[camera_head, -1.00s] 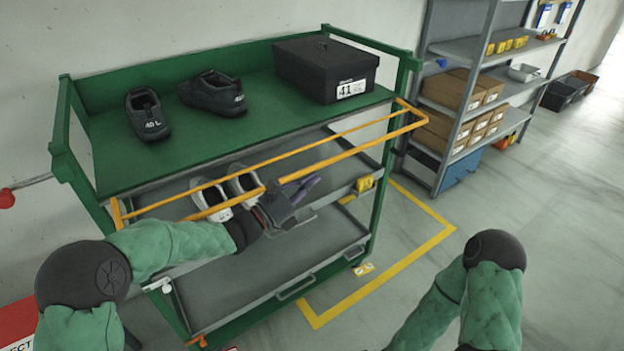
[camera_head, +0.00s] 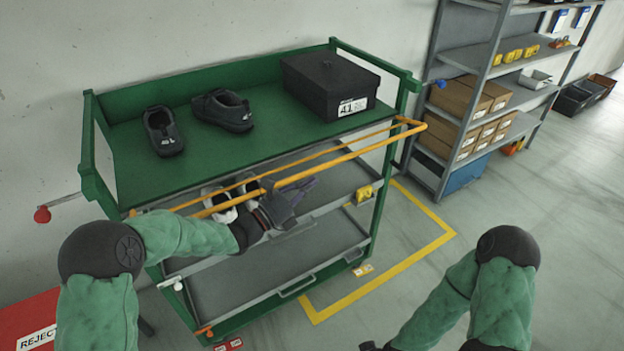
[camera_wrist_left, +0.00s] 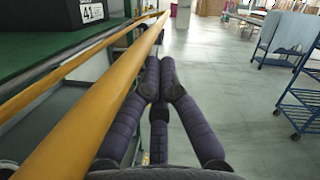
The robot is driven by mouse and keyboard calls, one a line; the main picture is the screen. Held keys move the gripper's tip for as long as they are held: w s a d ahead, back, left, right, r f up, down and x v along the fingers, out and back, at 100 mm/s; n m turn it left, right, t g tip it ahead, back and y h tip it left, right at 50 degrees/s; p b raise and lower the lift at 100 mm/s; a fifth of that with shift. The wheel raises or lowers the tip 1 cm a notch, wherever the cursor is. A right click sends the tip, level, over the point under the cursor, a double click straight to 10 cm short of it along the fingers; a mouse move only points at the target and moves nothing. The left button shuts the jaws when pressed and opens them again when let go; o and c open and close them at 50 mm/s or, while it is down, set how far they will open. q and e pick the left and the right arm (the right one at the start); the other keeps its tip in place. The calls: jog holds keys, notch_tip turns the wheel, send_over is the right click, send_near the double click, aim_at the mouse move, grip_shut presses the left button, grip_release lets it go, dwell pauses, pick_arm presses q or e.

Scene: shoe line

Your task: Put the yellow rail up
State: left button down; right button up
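The yellow rail (camera_head: 350,155) is a long frame along the front of the green rack (camera_head: 240,153), sticking out in front of and slightly below the top shelf's front edge. In the left wrist view the rail (camera_wrist_left: 95,112) runs diagonally, close to the camera. My left gripper (camera_head: 303,185) is under the rail's front bar, near its middle. In the left wrist view its dark padded fingers (camera_wrist_left: 158,66) are drawn together beside and below the rail, not wrapped around it. Whether they touch it is unclear.
Two black shoes (camera_head: 223,110) and a black box (camera_head: 328,86) stand on the top shelf. Light shoes (camera_head: 222,205) lie on the shelf below, partly behind my left gripper. A grey shelf with cartons (camera_head: 455,97) stands right; a red reject bin (camera_head: 35,318) is lower left.

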pick_arm(q)
jog(key=w+a+r+n+y+p, duration=0.1)
jog(key=w+a+r+n+p, duration=0.2)
jog(key=p, duration=1)
jog(key=w+a+r+n+y+p, duration=0.2)
jog(key=w+a+r+n+p, duration=0.2)
jog(key=w+r+n+p, duration=0.3)
jog(key=shift+a+r+n+y+p, duration=0.3)
jog(key=shift+r+n+p, duration=1.85)
jog(key=shift+p, duration=1.05)
jog(key=shift+w+f, duration=0.15)
jog(key=shift+f, duration=0.05)
jog(key=shift+d, duration=0.1)
